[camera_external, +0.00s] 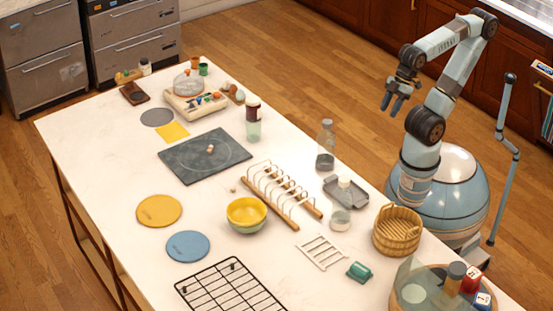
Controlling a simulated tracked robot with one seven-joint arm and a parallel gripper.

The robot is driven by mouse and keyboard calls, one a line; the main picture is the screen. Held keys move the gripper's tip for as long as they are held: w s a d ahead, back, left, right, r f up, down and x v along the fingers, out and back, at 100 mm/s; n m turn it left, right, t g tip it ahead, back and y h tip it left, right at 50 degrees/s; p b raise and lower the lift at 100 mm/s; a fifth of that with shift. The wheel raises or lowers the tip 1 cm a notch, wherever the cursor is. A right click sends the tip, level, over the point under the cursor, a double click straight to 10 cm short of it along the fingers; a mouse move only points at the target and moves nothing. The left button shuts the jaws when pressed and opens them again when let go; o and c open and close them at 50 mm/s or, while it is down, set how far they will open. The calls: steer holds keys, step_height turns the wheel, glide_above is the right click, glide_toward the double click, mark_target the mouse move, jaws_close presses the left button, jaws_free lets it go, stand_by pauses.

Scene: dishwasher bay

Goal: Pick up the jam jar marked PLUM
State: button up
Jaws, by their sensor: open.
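My gripper (392,105) is open and empty, raised at the upper right beyond the table's right edge, well away from the objects. No PLUM marking can be read at this size. A dark red container (253,111), which may be a jam jar, stands near the table's back right edge, with a pale clear glass (253,131) just in front of it.
A clear bottle (325,145), grey tray (357,200), toast rack (299,222) and wooden basket (398,238) line the table's right side. A yellow bowl (247,217) and dark slab (185,160) lie mid-table. The left strip of the white table (95,150) is bare.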

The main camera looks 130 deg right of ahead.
stand_by(0.3)
steer(key=o, duration=1.1)
steer(key=shift+c, duration=0.2)
